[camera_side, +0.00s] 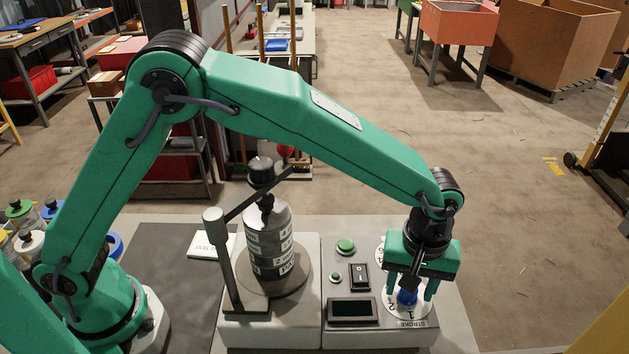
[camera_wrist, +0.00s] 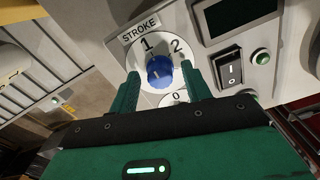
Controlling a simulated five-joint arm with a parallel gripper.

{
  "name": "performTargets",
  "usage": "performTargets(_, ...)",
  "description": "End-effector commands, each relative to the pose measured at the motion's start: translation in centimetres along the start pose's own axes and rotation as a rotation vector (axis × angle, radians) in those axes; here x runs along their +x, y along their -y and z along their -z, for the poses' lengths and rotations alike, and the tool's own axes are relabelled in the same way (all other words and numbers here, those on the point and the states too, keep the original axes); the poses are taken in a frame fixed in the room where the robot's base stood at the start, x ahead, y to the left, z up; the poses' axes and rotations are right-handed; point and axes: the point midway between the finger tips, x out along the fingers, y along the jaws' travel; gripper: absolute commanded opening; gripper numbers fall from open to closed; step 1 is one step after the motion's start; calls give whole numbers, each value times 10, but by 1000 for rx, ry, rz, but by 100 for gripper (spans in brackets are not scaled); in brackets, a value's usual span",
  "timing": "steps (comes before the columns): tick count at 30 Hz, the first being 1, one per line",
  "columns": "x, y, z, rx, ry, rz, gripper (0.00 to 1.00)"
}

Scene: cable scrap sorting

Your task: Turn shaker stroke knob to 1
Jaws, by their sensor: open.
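The blue stroke knob (camera_wrist: 160,71) sits on a round white dial under a STROKE label (camera_wrist: 140,28). I cannot clearly tell which number the knob points to. My gripper (camera_wrist: 161,72) is open, one finger on each side of the knob, with gaps showing between fingers and knob. In the side view my gripper (camera_side: 411,292) points down over the knob (camera_side: 407,298), partly covering it and the dial (camera_side: 420,308).
Beside the dial are a black rocker switch (camera_side: 359,276), a dark display (camera_side: 352,309) and green buttons (camera_side: 345,246). To the left, a stack of labelled grey sieves (camera_side: 269,240) stands on the shaker under a clamp arm (camera_side: 215,250).

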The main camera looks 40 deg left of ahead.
Motion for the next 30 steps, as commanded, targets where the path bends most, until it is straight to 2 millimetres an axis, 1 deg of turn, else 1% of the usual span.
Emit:
performTargets(5,-3,0,0,1,0,0,48)
performTargets(8,-9,0,0,1,0,-1,48)
performTargets(11,-18,-1,0,1,-1,-2,48)
performTargets(21,-62,0,0,0,-1,-2,48)
performTargets(25,-73,0,0,0,-1,-1,48)
performTargets(30,-78,0,0,0,0,-1,48)
